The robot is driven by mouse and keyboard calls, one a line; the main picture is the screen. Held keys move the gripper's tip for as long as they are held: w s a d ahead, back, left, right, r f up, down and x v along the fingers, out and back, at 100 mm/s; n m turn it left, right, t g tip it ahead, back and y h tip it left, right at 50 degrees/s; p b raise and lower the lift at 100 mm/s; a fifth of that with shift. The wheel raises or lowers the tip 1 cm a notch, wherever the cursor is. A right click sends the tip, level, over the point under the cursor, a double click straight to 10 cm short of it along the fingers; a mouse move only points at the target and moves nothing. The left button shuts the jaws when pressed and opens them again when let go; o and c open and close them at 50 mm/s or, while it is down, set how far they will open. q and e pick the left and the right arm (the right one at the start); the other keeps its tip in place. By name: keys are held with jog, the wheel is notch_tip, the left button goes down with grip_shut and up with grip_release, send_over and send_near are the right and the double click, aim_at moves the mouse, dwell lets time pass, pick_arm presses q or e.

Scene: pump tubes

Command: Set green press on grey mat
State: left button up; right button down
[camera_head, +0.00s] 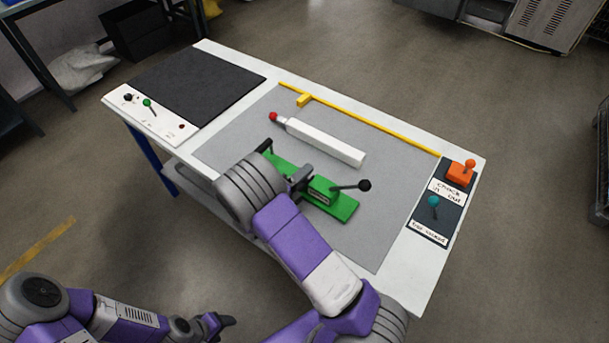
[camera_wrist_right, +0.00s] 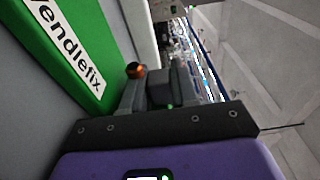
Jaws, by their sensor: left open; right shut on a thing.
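The green press (camera_head: 340,206) has a lever with a black knob at its right end and lies lengthwise over the grey mat (camera_head: 395,200) in the head view. I cannot tell whether it touches the mat. My right gripper (camera_head: 301,180) is shut on the press near its middle; my forearm and wrist hide part of it. In the right wrist view the press's green side (camera_wrist_right: 75,55) with a white label runs along the left, beside the gripper fingers (camera_wrist_right: 150,92). My left gripper (camera_head: 226,320) is open and empty, off the table at lower left.
A white bar (camera_head: 325,143) with a red tip lies on the mat behind the press. A yellow rail (camera_head: 370,124) runs along the back. A black mat (camera_head: 195,80) and a white knob panel (camera_head: 150,118) are at left; an orange switch (camera_head: 460,174) and teal knob (camera_head: 433,201) at right.

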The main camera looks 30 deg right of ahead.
jog(key=c, duration=0.9)
grip_release()
jog(key=shift+f, duration=0.1)
jog(key=shift+o, duration=0.2)
jog(key=shift+a, duration=0.2)
jog(key=p+v, duration=0.2)
jog(key=v, duration=0.9)
jog(key=shift+s+a+p, duration=0.2)
jog(key=shift+a+p, duration=0.1)
jog(key=shift+p, duration=0.05)
